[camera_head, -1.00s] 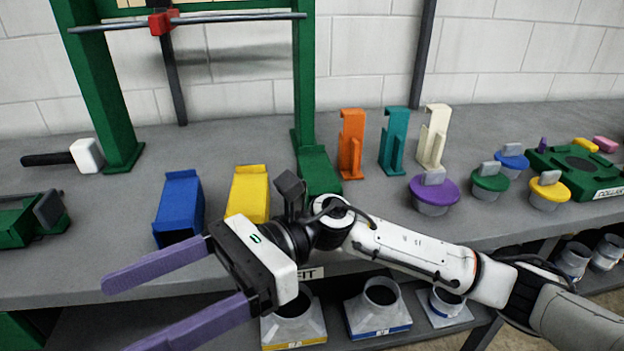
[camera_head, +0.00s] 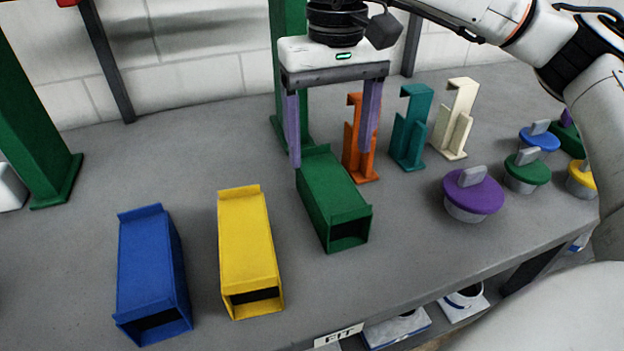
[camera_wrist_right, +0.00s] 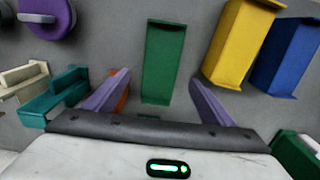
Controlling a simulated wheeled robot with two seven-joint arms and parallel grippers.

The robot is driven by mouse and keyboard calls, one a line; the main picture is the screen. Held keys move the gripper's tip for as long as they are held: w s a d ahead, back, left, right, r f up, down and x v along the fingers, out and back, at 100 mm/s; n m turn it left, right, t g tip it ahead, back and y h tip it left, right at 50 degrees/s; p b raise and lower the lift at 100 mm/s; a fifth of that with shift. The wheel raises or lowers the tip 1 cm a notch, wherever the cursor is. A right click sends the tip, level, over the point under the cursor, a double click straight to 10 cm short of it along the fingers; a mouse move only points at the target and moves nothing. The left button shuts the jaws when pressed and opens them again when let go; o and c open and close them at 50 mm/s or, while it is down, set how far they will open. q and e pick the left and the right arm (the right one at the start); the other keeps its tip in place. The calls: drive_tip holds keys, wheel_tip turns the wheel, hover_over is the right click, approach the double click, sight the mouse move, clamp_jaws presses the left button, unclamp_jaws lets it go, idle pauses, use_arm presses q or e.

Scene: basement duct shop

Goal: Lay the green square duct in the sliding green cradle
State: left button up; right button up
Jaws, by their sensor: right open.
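The green square duct (camera_head: 333,195) lies on the grey bench, its open end toward the front edge. It also shows in the right wrist view (camera_wrist_right: 164,62), between and ahead of the fingers. My right gripper (camera_head: 331,160) is open, pointing down, with its purple fingers apart above the far end of the duct. In the right wrist view the right gripper (camera_wrist_right: 160,92) has nothing between its fingertips but the duct lying beyond. I cannot tell whether a finger touches the duct. The sliding green cradle is not clearly in view. My left gripper is not in view.
A yellow duct (camera_head: 247,240) and a blue duct (camera_head: 150,270) lie left of the green one. Orange (camera_head: 361,140), teal (camera_head: 410,130) and cream (camera_head: 456,120) brackets stand close on the right. A purple round lid (camera_head: 472,193) sits farther right. Green posts rise behind.

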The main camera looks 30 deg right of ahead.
sight(330, 183)
drive_tip(key=f, duration=0.4)
drive_tip(key=shift+s+f, duration=0.2)
drive_tip(key=shift+s, duration=0.1)
drive_tip(key=shift+a+f, duration=0.1)
drive_tip(key=shift+f, duration=2.55)
drive_tip(key=c, duration=1.4)
